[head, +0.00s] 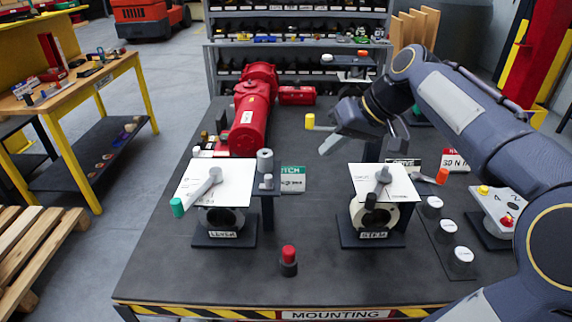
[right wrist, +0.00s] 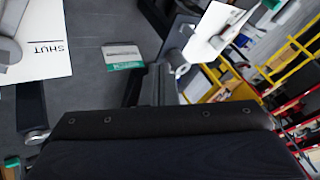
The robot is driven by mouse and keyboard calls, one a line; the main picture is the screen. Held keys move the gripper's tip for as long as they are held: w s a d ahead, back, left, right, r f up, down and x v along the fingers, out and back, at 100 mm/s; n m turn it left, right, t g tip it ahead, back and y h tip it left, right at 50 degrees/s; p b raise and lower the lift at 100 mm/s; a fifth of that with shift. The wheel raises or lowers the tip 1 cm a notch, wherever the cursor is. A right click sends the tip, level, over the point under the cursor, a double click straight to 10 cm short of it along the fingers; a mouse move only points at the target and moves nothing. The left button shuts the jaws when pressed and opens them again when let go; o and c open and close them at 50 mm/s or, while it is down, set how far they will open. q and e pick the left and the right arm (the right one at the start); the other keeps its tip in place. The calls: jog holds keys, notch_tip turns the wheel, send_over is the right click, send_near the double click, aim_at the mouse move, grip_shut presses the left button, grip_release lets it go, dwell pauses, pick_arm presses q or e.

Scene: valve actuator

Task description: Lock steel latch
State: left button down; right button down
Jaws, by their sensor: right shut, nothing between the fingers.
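I cannot tell for certain which part is the steel latch. A grey cylinder on a dark post (head: 265,162) stands beside the left valve plate (head: 213,180), near a green-and-white sign (head: 292,179) whose lettering is partly hidden. The plate carries a grey lever with a green end (head: 177,207). My right gripper (head: 338,132) is shut and empty, raised over the middle of the table, near a yellow-tipped handle (head: 310,121). In the right wrist view a white plate marked SHUT (right wrist: 45,45) and a sign (right wrist: 122,57) show. My left gripper is out of view.
A second valve stand (head: 383,183) with an orange-tipped lever (head: 442,176) stands right of centre. A red actuator (head: 253,110) lies behind the left plate. A red-topped knob (head: 288,260) stands at the front, with clear table around it. A button box (head: 497,210) sits at right.

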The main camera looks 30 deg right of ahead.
aim_at(266, 182)
dwell(0.3)
jog(key=x, duration=0.3)
jog(key=a+p+x, duration=0.1)
jog(key=x, duration=0.3)
jog(key=a+r+x, duration=0.1)
jog(key=x, duration=0.3)
jog(key=shift+w+a+p, duration=0.15)
jog(key=shift+a+p, duration=0.05)
jog(key=shift+p, duration=0.1)
jog(key=shift+w+a+f, duration=0.1)
jog(key=shift+w+a, duration=0.05)
jog(key=shift+a, duration=0.45)
